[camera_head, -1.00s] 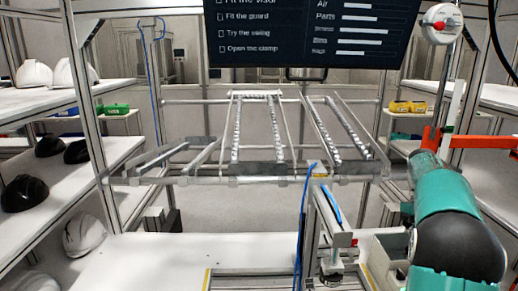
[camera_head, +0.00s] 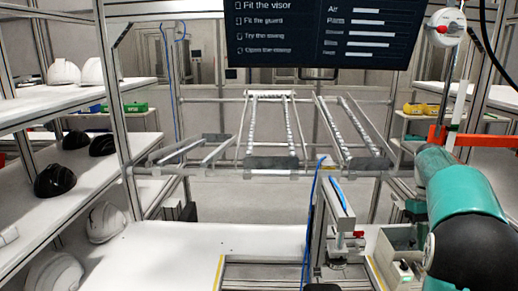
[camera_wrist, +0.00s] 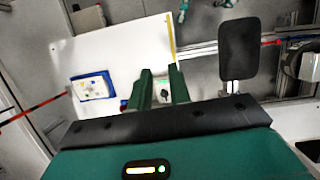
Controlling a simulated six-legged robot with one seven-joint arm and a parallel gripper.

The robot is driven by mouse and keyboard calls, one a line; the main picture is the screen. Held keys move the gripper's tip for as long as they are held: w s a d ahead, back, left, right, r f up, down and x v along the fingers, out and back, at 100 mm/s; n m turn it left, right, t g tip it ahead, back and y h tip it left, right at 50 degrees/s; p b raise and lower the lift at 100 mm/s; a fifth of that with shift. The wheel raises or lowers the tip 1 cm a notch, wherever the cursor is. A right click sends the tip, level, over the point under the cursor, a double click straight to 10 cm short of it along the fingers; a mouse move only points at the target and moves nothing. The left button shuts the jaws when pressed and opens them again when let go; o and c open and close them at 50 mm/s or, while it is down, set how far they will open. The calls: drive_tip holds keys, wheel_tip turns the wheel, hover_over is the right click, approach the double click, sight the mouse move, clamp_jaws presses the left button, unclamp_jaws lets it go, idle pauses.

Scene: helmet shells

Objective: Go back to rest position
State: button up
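My teal arm (camera_head: 462,190) rises at the right edge of the head view; my gripper is outside that view. In the wrist view my gripper (camera_wrist: 160,72) shows as two dark green fingers, set apart with a gap between them. Nothing is held in the gap; a grey box with a small green light shows beyond it. The white bench top (camera_wrist: 110,65) lies beyond the fingers, and also shows at the bottom of the head view (camera_head: 170,250).
A metal frame with roller rails (camera_head: 270,164) stands over the bench. A clamp fixture (camera_head: 340,235) and a grey control box (camera_head: 400,255) are near my arm. Shelves at left hold white helmet shells (camera_head: 63,71) and black ones (camera_head: 55,180). An orange-red bar (camera_head: 480,140) is at right.

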drive_tip(key=s+a+r+t+h, duration=0.1)
drive_tip(key=a+r, duration=0.1)
drive_tip(key=a, duration=0.3)
drive_tip(key=s+a+r+t, duration=0.2)
drive_tip(key=a, duration=0.4)
drive_tip(key=s+a+f+t, duration=0.2)
drive_tip(key=s+a+t, duration=0.1)
drive_tip(key=s+a, duration=0.5)
drive_tip(key=s+a+f+n+t+y, duration=0.1)
drive_tip(key=s+a+f+t, duration=0.1)
drive_tip(key=s+a, duration=0.6)
drive_tip(key=a+t, duration=0.1)
drive_tip(key=a, duration=0.3)
drive_tip(key=shift+a+f, duration=0.25)
